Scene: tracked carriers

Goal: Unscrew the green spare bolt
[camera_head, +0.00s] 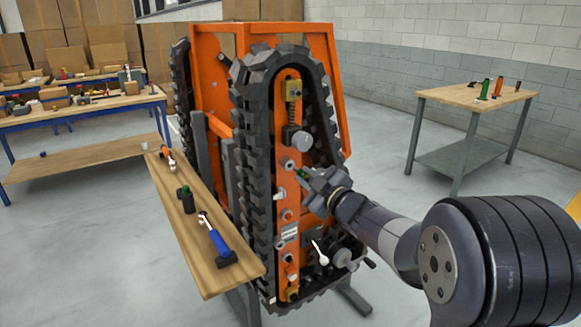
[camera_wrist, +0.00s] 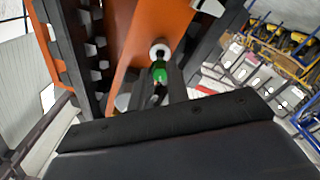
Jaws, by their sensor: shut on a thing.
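The green spare bolt (camera_wrist: 159,72) shows in the wrist view between my gripper's fingers, just in front of a pale round boss on the orange side plate (camera_wrist: 150,35). In the head view the green bolt (camera_head: 301,173) is a small spot at my fingertips, beside the orange plate of the tracked carrier (camera_head: 285,215). My gripper (camera_head: 306,176) is shut on the bolt. It also shows in the wrist view (camera_wrist: 160,82). I cannot tell whether the bolt's thread is still in the boss.
The black track (camera_head: 250,150) surrounds the plate closely. A side table (camera_head: 460,97) stands at the right, with open floor between.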

